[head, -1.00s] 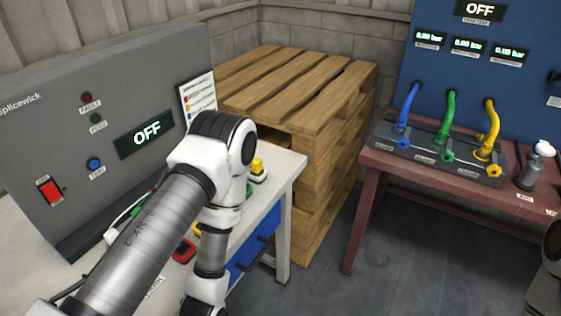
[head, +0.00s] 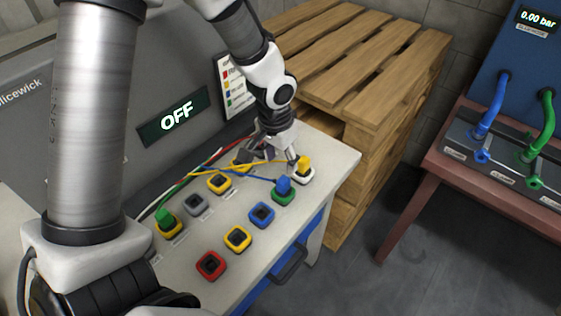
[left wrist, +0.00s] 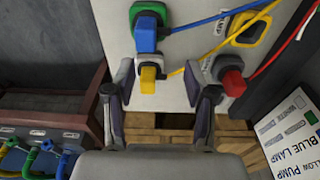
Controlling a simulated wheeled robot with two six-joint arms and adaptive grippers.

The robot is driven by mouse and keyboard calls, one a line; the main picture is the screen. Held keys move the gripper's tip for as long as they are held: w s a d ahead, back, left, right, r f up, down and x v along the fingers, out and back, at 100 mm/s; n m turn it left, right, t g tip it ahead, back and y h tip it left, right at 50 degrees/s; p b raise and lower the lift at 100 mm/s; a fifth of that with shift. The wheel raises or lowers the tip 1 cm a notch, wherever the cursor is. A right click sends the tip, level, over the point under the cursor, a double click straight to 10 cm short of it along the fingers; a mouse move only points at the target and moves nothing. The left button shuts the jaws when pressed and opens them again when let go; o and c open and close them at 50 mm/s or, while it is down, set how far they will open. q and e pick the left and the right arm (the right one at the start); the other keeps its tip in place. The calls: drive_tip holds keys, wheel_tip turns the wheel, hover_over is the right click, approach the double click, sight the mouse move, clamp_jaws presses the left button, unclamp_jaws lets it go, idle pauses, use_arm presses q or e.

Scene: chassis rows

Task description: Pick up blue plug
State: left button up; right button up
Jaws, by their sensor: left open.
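The blue plug (head: 284,185) stands in a green-rimmed socket (head: 283,197) near the bench's right end, with a blue cable running left from it. In the left wrist view the blue plug (left wrist: 146,36) is at the upper left, beyond the fingertips. My left gripper (head: 268,157) is open and empty, just behind the blue plug in the head view. In the left wrist view a yellow plug (left wrist: 148,73) in a white socket appears between the fingertips of my left gripper (left wrist: 158,75), nearer the left finger; contact cannot be told. My right gripper is not in view.
The bench (head: 328,158) also carries a green plug (head: 164,216) and several sockets, including a blue one (head: 262,215) and a red one (head: 210,264). A red plug (left wrist: 233,82) shows in the left wrist view. Pallets (head: 375,60) stand behind; cables cross the bench.

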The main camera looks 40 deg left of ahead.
sight(283, 180)
use_arm(q)
drive_tip(key=s+d+f, duration=0.2)
drive_tip(key=shift+s+f, duration=0.25)
drive_tip(key=shift+s, duration=0.05)
drive_tip(key=f, duration=0.1)
drive_tip(key=w+f, duration=0.1)
drive_tip(key=f, duration=0.1)
drive_tip(key=shift+w+a+f+b, duration=0.2)
drive_tip(key=shift+w+f+b, duration=0.1)
drive_tip(key=shift+f+b, duration=0.1)
drive_tip(key=shift+s+d+r, duration=0.1)
drive_tip(key=shift+s+r, duration=0.05)
drive_tip(key=shift+r, duration=0.05)
drive_tip(key=shift+c, duration=0.3)
drive_tip(key=shift+s+r, duration=0.1)
drive_tip(key=shift+s, duration=0.05)
drive_tip(key=c, duration=0.6)
clamp_jaws()
